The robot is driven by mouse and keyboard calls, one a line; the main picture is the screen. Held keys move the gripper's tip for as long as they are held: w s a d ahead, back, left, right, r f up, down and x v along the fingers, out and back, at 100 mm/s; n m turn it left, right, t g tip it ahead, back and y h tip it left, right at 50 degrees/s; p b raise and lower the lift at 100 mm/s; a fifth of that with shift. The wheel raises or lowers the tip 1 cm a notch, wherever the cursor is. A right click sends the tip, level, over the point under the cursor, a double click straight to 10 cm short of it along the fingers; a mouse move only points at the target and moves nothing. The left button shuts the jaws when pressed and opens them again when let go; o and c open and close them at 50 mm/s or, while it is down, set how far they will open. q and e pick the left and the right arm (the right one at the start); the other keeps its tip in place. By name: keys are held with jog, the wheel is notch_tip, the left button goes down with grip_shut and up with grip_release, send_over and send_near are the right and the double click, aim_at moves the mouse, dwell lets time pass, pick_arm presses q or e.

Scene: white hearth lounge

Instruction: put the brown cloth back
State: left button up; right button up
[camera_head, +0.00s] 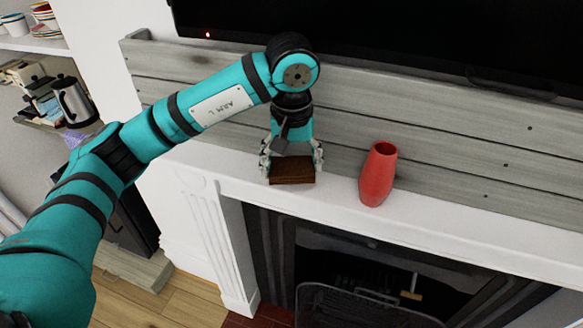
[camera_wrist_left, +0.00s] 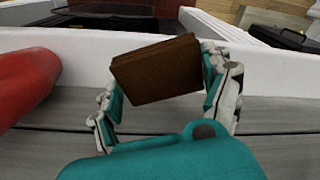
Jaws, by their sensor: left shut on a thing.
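The brown cloth (camera_head: 292,171) is a folded, block-like bundle at the white mantel shelf above the fireplace. My left gripper (camera_head: 292,165) is shut on it, with one finger on each side. In the left wrist view the cloth (camera_wrist_left: 158,70) sits between the two fingers (camera_wrist_left: 165,85), slightly tilted, with layered folds along its top edge. Whether its underside touches the shelf I cannot tell. My right gripper is in neither view.
A red vase (camera_head: 378,174) stands on the mantel (camera_head: 450,225) just right of the cloth. Grey wood planks (camera_head: 420,130) and a black screen (camera_head: 400,40) are behind. A kettle (camera_head: 74,101) and dishes stand on shelves at left. The mantel right of the vase is clear.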

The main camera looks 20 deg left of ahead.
aim_at(292, 168)
pick_arm(q)
notch_tip(292, 168, down, 2)
jog(key=shift+f+p, duration=0.15)
jog(key=shift+p, duration=0.5)
jog(key=shift+f, duration=0.55)
jog(key=o, duration=1)
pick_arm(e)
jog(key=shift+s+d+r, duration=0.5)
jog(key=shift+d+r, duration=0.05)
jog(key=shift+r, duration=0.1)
pick_arm(q)
jog(key=shift+r, duration=0.1)
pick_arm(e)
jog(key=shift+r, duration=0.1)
